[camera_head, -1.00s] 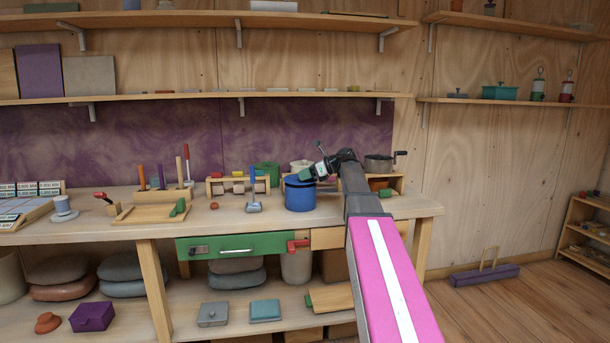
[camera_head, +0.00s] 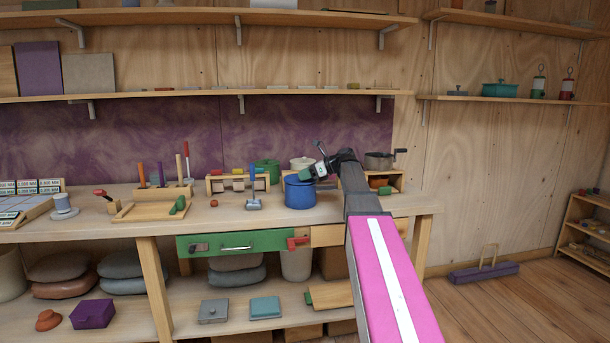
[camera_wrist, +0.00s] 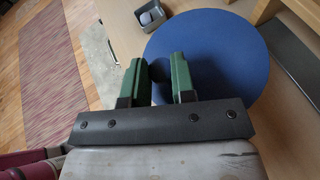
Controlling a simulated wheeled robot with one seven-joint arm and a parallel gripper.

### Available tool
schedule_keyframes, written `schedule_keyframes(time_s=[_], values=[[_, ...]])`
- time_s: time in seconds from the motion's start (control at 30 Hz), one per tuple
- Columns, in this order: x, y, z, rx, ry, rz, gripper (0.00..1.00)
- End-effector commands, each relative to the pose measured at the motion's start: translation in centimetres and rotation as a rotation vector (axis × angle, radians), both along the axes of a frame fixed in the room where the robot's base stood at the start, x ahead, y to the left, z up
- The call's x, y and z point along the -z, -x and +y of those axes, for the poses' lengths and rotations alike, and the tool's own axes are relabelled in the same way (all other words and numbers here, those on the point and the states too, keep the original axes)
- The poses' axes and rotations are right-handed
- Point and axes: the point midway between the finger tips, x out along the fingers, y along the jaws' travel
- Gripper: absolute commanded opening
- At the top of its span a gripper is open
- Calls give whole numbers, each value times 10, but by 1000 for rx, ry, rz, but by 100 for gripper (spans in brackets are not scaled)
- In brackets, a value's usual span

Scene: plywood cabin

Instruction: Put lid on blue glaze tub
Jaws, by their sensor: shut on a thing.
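The blue glaze tub (camera_head: 300,197) stands on the workbench, just left of my arm's end. A round blue lid (camera_wrist: 225,55) fills much of the wrist view, and its edge shows at the tub's top (camera_head: 297,180) in the head view. My gripper (camera_head: 311,174) is over the tub's right side. In the wrist view my gripper (camera_wrist: 159,62) has its green fingers on either side of the lid's dark knob, shut on it. The lid hides the tub in the wrist view. I cannot tell whether the lid rests fully on the rim.
A green pot (camera_head: 266,170) and a white pot (camera_head: 302,163) stand behind the tub. A grey crank pot (camera_head: 379,161) is to the right. Bare bench top lies in front.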

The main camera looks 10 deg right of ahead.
Motion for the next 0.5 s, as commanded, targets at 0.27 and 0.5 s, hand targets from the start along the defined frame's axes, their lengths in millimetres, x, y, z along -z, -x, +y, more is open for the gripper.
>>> schedule_keyframes(time_s=[0.27,0.5], values=[[4,0,0,0,0,-1,0],[4,0,0,0,0,-1,34]])
